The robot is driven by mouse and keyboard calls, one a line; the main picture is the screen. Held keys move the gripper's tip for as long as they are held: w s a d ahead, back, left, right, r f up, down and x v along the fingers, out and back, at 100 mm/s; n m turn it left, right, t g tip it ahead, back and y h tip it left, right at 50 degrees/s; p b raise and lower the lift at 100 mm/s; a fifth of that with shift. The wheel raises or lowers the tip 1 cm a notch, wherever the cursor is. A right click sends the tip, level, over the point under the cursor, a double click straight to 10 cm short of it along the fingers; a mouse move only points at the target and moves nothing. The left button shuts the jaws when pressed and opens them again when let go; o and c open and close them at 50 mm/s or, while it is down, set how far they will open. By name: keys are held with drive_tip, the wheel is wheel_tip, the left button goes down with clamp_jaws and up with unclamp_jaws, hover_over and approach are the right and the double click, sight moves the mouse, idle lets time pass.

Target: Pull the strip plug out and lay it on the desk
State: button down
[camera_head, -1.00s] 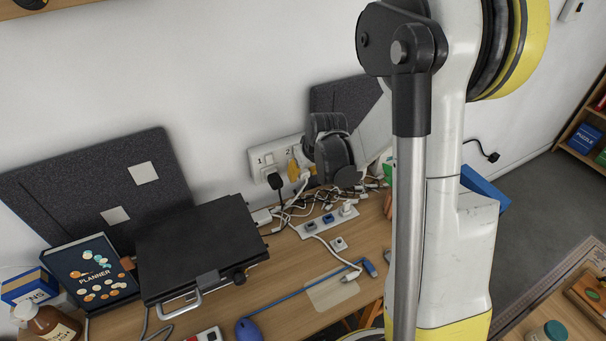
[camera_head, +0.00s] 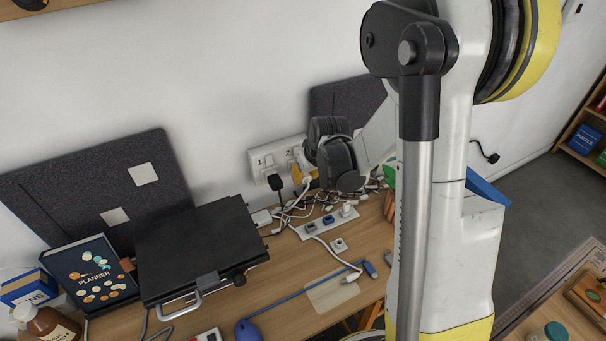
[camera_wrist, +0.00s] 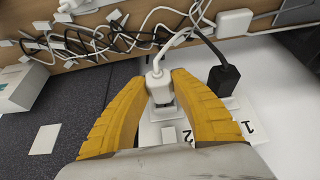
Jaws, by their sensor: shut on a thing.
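A white wall socket plate (camera_head: 262,160) marked 1 and 2 is above the back of the desk (camera_head: 290,262). My gripper (camera_head: 305,174) is at its side 2. In the wrist view, the yellow fingers of my gripper (camera_wrist: 163,78) are shut on a white plug (camera_wrist: 159,90) with a white cord running away from it. A dark gap shows between this plug and the plate (camera_wrist: 147,132). I cannot tell whether its pins are still inside. A black plug (camera_head: 275,183) sits in side 1; it also shows in the wrist view (camera_wrist: 223,80).
A white power strip (camera_head: 322,223) and tangled cables lie on the desk below the socket. A translucent mat (camera_head: 332,291) and blue cable lie in front. Some bare desk shows there.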

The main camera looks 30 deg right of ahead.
drive_tip(key=s, duration=0.4)
drive_tip(key=shift+s, duration=0.1)
idle(0.4)
idle(0.7)
